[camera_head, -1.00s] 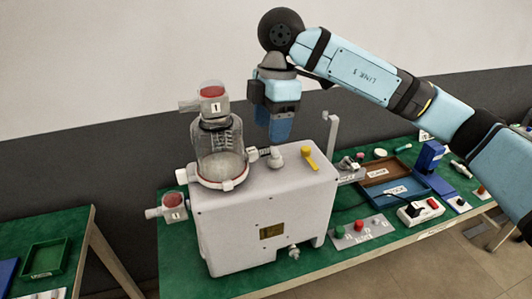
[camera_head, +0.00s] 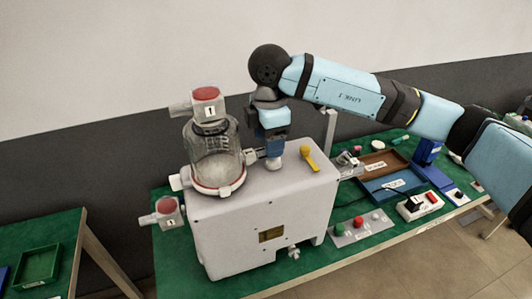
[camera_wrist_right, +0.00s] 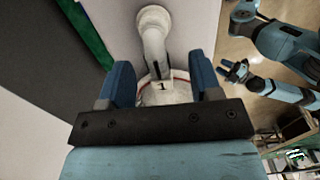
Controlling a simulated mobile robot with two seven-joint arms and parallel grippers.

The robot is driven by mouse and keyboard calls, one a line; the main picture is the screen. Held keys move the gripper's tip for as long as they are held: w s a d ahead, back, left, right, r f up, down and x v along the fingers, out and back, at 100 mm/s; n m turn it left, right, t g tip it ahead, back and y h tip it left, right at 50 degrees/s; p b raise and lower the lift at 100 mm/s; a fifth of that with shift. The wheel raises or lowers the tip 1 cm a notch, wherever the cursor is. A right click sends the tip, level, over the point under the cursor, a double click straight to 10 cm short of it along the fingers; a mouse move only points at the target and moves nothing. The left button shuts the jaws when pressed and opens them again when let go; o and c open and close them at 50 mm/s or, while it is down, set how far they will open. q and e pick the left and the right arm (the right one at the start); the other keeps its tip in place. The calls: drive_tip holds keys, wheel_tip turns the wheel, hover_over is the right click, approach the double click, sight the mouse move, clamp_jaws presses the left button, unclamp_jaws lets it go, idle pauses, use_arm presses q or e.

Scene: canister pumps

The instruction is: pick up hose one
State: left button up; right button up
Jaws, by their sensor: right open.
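My right gripper (camera_head: 274,152) points down over the top of the grey pump box (camera_head: 265,205), at the small white fitting beside the glass canister (camera_head: 212,155). In the right wrist view its two blue fingers (camera_wrist_right: 162,85) are apart, one on each side of a white curved hose piece (camera_wrist_right: 153,42) with a tag marked 1 (camera_wrist_right: 162,86). The piece lies between the fingers, not gripped; whether a finger touches it I cannot tell. In the head view the gripper mostly hides it. Another blue gripper (camera_wrist_right: 235,70), likely my left, is small in the right wrist view.
A yellow lever (camera_head: 308,153) stands on the box right of the gripper, with a grey post (camera_head: 330,130) behind. The canister's red-topped valve (camera_head: 207,103) rises at left. Trays (camera_head: 400,189) and a button panel (camera_head: 361,227) lie on the green table (camera_head: 164,251).

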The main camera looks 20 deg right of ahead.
drive_tip(key=f, duration=0.4)
drive_tip(key=shift+w+a+f+p, duration=0.1)
drive_tip(key=shift+w+a+p, duration=0.15)
drive_tip(key=shift+p, duration=0.15)
drive_tip(key=c, duration=1)
drive_tip(key=shift+c, duration=0.2)
